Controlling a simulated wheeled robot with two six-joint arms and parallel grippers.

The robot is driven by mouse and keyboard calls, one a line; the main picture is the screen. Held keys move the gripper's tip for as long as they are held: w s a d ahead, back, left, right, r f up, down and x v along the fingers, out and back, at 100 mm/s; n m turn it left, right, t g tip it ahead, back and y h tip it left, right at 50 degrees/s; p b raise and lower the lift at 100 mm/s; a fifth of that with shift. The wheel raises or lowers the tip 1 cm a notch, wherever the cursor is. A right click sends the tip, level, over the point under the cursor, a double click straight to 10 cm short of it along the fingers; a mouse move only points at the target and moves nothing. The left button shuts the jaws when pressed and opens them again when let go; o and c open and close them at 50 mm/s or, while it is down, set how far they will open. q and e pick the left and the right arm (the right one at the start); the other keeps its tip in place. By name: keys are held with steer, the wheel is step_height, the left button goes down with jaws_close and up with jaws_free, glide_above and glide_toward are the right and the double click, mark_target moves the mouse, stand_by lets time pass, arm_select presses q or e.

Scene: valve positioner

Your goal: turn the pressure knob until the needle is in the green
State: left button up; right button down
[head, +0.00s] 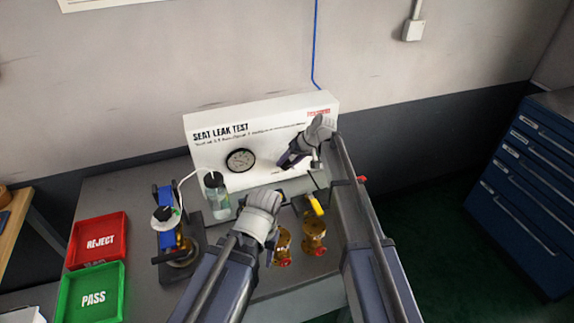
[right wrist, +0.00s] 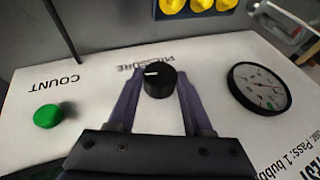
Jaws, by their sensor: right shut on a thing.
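The white seat leak test box (head: 262,182) stands on the bench against the wall, with a round black-rimmed gauge (head: 240,160) on its face. In the right wrist view, the black pressure knob (right wrist: 160,80) with a white mark sits between the two fingers of my right gripper (head: 290,162), which is shut on it. The gauge (right wrist: 258,88) is to its right there, with a green band at its lower part; the needle is too small to read surely. My left gripper (head: 262,210) is in front of the box, its fingertips hidden behind its wrist.
A green COUNT button (right wrist: 47,116) is left of the knob in the wrist view. A valve with blue parts (head: 166,222), a water bottle (head: 216,195) and brass valves (head: 314,232) stand on the bench. A red REJECT tray (head: 75,256) and green PASS tray (head: 67,303) lie left.

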arm_select(q)
steer(key=shift+f+b, duration=0.5)
steer(key=shift+f, duration=0.2)
arm_select(e)
steer(key=shift+d+f+g+y, duration=0.15)
steer(key=shift+g+y, duration=0.15)
steer(key=shift+y, duration=0.4)
steer(key=shift+c, duration=1.5)
jaws_free()
arm_select(q)
step_height(320, 180, up, 6)
steer(key=p, duration=0.6)
arm_select(e)
steer(key=v, duration=0.7)
steer(key=shift+d+r, duration=0.2)
steer(key=shift+r, duration=0.1)
